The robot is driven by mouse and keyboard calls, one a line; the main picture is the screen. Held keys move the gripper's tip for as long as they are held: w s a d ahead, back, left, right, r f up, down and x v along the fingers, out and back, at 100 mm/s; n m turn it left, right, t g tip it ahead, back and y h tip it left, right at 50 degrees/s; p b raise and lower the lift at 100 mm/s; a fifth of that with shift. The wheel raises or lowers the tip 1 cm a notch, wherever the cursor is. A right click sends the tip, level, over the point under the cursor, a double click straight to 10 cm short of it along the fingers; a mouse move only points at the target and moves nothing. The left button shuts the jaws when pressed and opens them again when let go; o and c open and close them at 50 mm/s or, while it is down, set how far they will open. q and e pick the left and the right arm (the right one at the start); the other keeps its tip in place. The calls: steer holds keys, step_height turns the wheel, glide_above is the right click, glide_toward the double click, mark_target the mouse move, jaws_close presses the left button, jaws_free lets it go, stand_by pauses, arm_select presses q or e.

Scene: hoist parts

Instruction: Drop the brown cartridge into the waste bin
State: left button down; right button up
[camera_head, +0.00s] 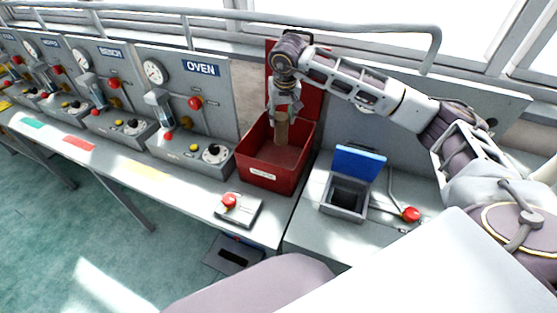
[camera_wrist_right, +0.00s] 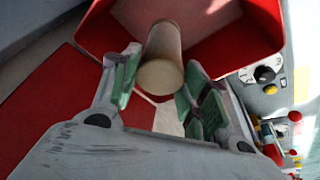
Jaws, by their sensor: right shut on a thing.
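The brown cartridge (camera_head: 282,130) is a tan cylinder, held roughly upright. My right gripper (camera_head: 284,108) is shut on its upper part, with the rest hanging down below the fingers. In the right wrist view the cartridge (camera_wrist_right: 163,50) sits between the green-padded fingers (camera_wrist_right: 160,85), its pale round end facing the camera. The red waste bin (camera_head: 265,178) is an open box with a white label whose text is too small to read. The cartridge hangs over the bin's opening; its exact height against the rim is hard to tell. My left gripper is not in view.
The bin's raised red lid (camera_head: 308,90) stands behind it. To the right is a small grey box with an open blue lid (camera_head: 359,162) and a red knob (camera_head: 411,214). A red button box (camera_head: 238,208) is in front. The OVEN panel (camera_head: 200,100) stands left.

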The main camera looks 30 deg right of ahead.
steer(key=shift+f, duration=0.4)
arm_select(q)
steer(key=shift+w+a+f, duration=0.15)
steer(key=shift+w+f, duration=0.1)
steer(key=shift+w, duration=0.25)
arm_select(e)
steer(key=o, duration=1.5)
steer(key=shift+s+r, duration=0.15)
steer(key=shift+r, duration=0.35)
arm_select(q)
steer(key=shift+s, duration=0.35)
arm_select(e)
steer(key=v, duration=1)
steer(key=shift+s+r, duration=0.2)
steer(key=shift+r, duration=0.15)
